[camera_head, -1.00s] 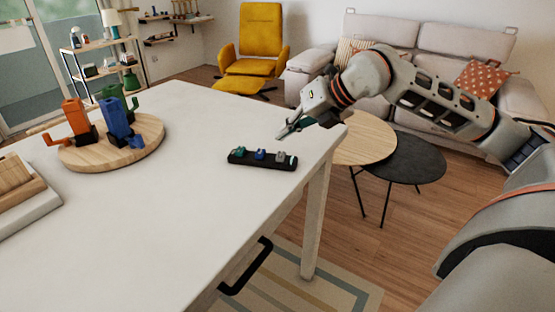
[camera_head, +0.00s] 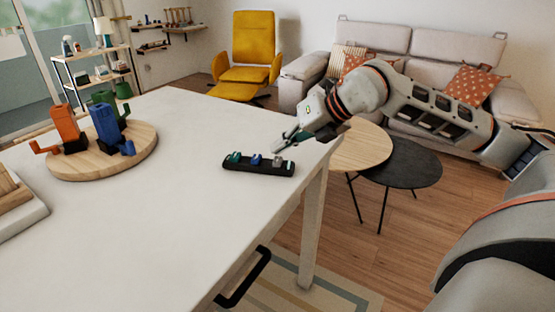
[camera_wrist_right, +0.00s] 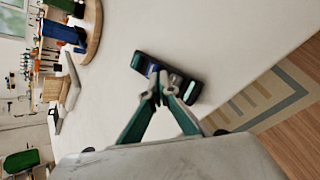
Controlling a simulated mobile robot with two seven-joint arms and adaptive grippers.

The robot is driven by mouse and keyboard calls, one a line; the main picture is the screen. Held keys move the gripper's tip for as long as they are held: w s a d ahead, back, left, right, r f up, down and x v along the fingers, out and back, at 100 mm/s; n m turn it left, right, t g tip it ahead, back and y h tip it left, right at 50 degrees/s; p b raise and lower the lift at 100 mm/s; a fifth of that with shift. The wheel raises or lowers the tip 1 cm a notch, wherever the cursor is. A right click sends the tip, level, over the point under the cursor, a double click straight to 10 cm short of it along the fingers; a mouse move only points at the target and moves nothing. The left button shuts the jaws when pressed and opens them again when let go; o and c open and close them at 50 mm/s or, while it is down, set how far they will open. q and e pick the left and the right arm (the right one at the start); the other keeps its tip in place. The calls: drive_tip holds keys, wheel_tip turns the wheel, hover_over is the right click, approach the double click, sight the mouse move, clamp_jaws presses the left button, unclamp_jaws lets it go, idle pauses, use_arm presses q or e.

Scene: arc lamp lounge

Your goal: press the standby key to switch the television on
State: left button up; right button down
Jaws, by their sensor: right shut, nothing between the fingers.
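A black key bar (camera_head: 258,168) lies on the white table near its right edge. It carries a teal key (camera_head: 234,157), a blue key (camera_head: 256,159) and a grey key (camera_head: 279,160) in a row, with a small pale mark at its right end. My right gripper (camera_head: 274,150) is shut and empty, its green fingertips just above the grey-key end. In the right wrist view the shut fingertips (camera_wrist_right: 163,88) overlap the bar (camera_wrist_right: 190,90) and hide part of it. I cannot tell whether they touch a key. No television shows, and my left gripper is out of view.
A round wooden board (camera_head: 130,163) with an orange figure (camera_head: 66,124) and a blue figure (camera_head: 107,124) stands at left. A pale tray (camera_head: 22,214) is at the left edge. The table (camera_head: 150,240) around the bar is clear. Two round low tables stand beyond it.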

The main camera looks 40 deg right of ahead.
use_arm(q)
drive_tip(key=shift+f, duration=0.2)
use_arm(e)
drive_tip(key=shift+f, duration=0.1)
idle(0.5)
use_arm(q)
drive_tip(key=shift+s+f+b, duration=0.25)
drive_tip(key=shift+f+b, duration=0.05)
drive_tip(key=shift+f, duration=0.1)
use_arm(e)
drive_tip(key=shift+f, duration=0.35)
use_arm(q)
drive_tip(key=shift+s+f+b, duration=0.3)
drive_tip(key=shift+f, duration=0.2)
use_arm(e)
drive_tip(key=shift+f, duration=0.55)
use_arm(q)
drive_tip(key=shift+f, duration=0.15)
use_arm(e)
drive_tip(key=shift+f, duration=0.35)
idle(0.3)
drive_tip(key=shift+r, duration=0.1)
drive_tip(key=shift+r+p, duration=0.35)
drive_tip(key=shift+r, duration=0.9)
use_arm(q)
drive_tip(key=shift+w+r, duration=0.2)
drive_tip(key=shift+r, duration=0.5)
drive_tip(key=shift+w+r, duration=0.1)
